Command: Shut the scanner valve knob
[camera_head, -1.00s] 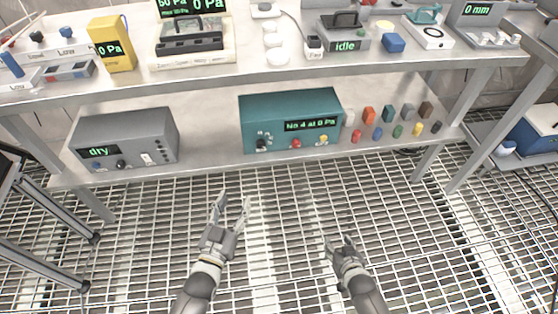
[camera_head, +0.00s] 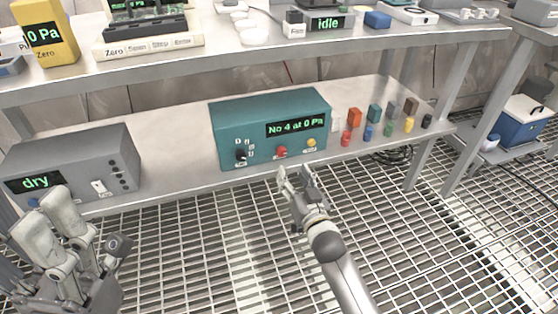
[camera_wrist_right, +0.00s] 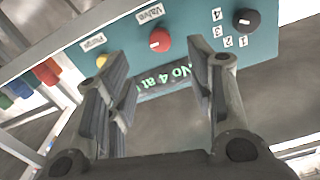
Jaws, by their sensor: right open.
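The scanner is a teal box (camera_head: 225,128) on the lower shelf, its display reading "No 4 at 0 Pa". Its red valve knob (camera_head: 281,152) is on the lower front, between a black selector knob (camera_head: 241,154) and a yellow knob (camera_head: 311,143). In the right wrist view the red knob (camera_wrist_right: 160,40) sits beside a "Valve" label and bears a pale mark. My right gripper (camera_head: 297,176) is open and empty, just below and in front of the red knob, apart from it. My left gripper (camera_head: 58,232) is at the lower left, its fingers apparently apart, before the grey box.
A grey box (camera_head: 85,160) reading "dry" stands left of the scanner. Several small coloured blocks (camera_head: 373,113) stand to its right. The upper shelf (camera_head: 260,48) overhangs the back, carrying instruments. Space over the grated floor (camera_head: 420,250) is free in front.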

